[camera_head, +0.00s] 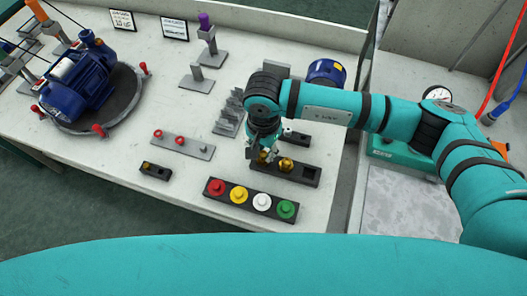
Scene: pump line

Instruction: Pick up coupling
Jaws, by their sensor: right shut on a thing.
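My right gripper (262,154) points down over the left end of a black holder (305,176). It is shut on a small brass-coloured piece that looks like the coupling (267,157), mostly hidden by the fingers. Whether the piece still touches the holder I cannot tell. A second brass-coloured piece (287,164) sits in the holder just right of the fingers. My left gripper is not in view.
A black strip with red, yellow, white and green knobs (250,199) lies in front. A blue pump (80,78) stands on a round base at far left. Grey stepped racks (229,115) stand behind.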

